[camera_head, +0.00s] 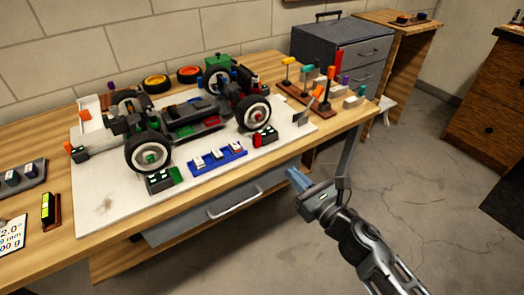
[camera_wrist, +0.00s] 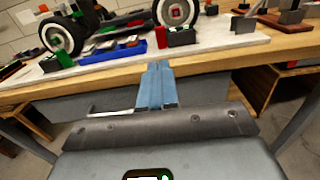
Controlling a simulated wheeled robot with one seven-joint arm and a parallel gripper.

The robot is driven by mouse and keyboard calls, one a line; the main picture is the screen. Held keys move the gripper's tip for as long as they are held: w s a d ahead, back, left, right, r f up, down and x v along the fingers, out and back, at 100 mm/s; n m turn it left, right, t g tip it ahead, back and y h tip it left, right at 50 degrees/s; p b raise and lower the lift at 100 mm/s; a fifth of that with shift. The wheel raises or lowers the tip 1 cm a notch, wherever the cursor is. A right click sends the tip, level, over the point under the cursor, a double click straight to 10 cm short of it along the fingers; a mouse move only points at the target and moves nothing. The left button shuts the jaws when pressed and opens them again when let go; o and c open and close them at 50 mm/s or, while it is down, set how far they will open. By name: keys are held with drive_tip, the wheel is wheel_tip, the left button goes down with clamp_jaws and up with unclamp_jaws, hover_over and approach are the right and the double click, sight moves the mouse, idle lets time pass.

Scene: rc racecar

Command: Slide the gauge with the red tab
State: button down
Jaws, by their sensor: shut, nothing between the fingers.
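The gauge with the red tab (camera_head: 268,134) is a small dark box with a lit display, with its red tab at its left end. It stands near the front edge of the white board, beside the car's near right wheel. It also shows in the wrist view (camera_wrist: 182,38), beyond my fingers and slightly right of them. My gripper (camera_head: 297,178) is shut and empty, in front of the table's front edge, apart from the gauge. In the wrist view its blue fingers (camera_wrist: 158,68) are together and point toward the table.
The racecar (camera_head: 190,115) stands on the white board (camera_head: 110,205). A blue tray (camera_head: 218,160) and a gauge with a green tab (camera_head: 160,181) lie left of the red-tab gauge. A wooden rack with coloured tabs (camera_head: 300,92) stands to the right. A drawer (camera_head: 180,228) is below the tabletop.

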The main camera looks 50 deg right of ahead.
sight(258, 139)
drive_tip(key=p+x, duration=0.3)
drive_tip(key=x, duration=1.1)
drive_tip(key=shift+a, duration=0.1)
drive_tip(key=x, duration=0.3)
drive_tip(key=shift+w+f, duration=0.1)
drive_tip(key=shift+w, duration=0.25)
